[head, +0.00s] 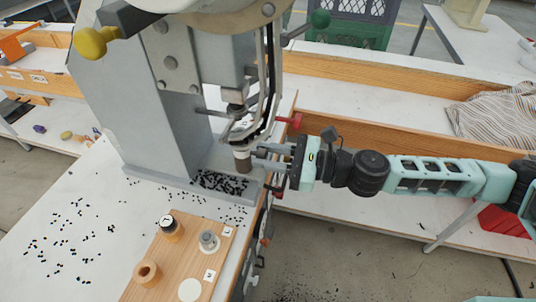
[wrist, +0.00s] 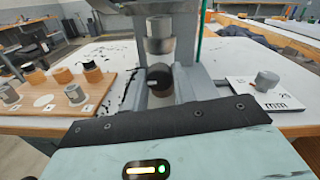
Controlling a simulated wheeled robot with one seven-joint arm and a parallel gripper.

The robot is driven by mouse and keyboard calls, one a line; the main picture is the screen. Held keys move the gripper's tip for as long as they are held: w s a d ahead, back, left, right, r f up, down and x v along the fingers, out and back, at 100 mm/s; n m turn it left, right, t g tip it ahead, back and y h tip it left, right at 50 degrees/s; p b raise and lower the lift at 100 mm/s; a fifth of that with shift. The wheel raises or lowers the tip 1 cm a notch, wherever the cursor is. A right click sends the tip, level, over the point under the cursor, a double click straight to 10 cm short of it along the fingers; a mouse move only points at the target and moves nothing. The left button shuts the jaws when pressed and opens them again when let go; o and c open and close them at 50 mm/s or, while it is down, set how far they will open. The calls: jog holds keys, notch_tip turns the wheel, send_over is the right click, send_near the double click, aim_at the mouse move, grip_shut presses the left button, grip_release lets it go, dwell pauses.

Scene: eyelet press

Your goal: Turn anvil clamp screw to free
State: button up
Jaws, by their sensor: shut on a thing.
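The eyelet press (head: 150,90) is a grey column standing on the white bench. My gripper (head: 262,157) reaches in from the right, its fingers low at the press head, by a brownish cylinder (head: 243,162). In the wrist view a dark round screw head (wrist: 160,78), which looks like the anvil clamp screw, sits between my two fingers. My gripper (wrist: 160,84) is shut on it. A grey metal cylinder (wrist: 160,35) stands just above and behind the screw head. The screw's shank is hidden, and I cannot tell how far it is turned.
A wooden board (head: 222,262) with several dies and labels lies at the front of the bench. Black bits (head: 225,183) are scattered around the press base. A red knob (head: 296,120) is close above my gripper. A white card (wrist: 250,95) bears a grey cylinder (wrist: 267,81).

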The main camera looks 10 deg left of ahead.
jog(key=n+b, duration=0.4)
jog(key=n, duration=0.5)
jog(key=n+b, duration=0.5)
jog(key=n, duration=0.4)
jog(key=shift+s+f+t+h, duration=0.1)
jog(key=shift+f+t+h, duration=0.05)
jog(key=shift+t+h, duration=0.15)
jog(key=n+b, duration=0.2)
jog(key=n, duration=0.2)
jog(key=shift+n, duration=0.3)
jog(key=n+b, duration=0.1)
jog(key=n, duration=0.3)
jog(key=shift+b, duration=0.4)
jog(key=n+b, duration=0.2)
jog(key=n, duration=0.2)
jog(key=shift+n+t, duration=0.3)
jog(key=shift+n+b, duration=1.05)
jog(key=shift+n, duration=0.75)
